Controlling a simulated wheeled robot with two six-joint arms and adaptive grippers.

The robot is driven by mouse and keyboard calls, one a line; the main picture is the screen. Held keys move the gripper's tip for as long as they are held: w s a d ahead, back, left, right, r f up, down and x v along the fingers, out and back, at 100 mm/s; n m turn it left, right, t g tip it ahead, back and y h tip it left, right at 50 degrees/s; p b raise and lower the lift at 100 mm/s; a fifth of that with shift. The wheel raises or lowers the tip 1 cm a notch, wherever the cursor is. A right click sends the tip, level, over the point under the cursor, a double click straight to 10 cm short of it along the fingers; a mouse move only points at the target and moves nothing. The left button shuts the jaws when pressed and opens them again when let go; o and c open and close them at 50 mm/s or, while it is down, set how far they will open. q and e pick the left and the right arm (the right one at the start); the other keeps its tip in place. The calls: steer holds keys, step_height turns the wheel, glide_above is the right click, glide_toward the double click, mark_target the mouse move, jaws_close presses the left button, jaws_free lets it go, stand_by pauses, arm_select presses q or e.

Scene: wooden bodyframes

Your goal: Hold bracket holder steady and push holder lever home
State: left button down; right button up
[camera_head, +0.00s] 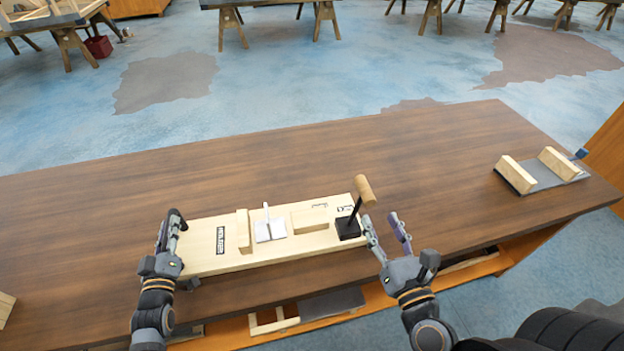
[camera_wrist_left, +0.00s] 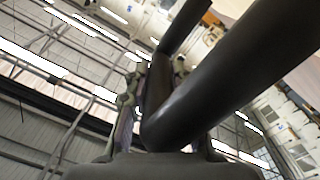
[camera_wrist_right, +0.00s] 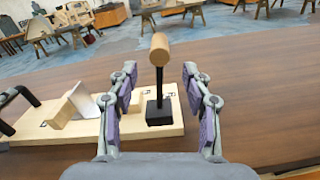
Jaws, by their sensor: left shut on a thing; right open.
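The bracket holder (camera_head: 205,259) is a pale wooden board lying on the brown table, with a white bracket and wooden blocks on it. My left gripper (camera_head: 176,226) is shut on the black handle at the board's left end; this handle fills much of the left wrist view (camera_wrist_left: 190,100). The holder lever (camera_head: 357,207) stands on a black base at the board's right end, a black rod with a wooden grip, tilted slightly right in the head view. The lever also shows in the right wrist view (camera_wrist_right: 159,75). My right gripper (camera_head: 385,229) is open and empty, just right of the lever, its fingers apart from it.
A grey tray with two wooden blocks (camera_head: 515,174) sits at the table's right end. The table (camera_head: 420,150) is clear behind the board and between board and tray. A shelf (camera_head: 260,335) with wooden pieces lies under the front edge.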

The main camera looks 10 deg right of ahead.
steer(key=shift+s, duration=0.85)
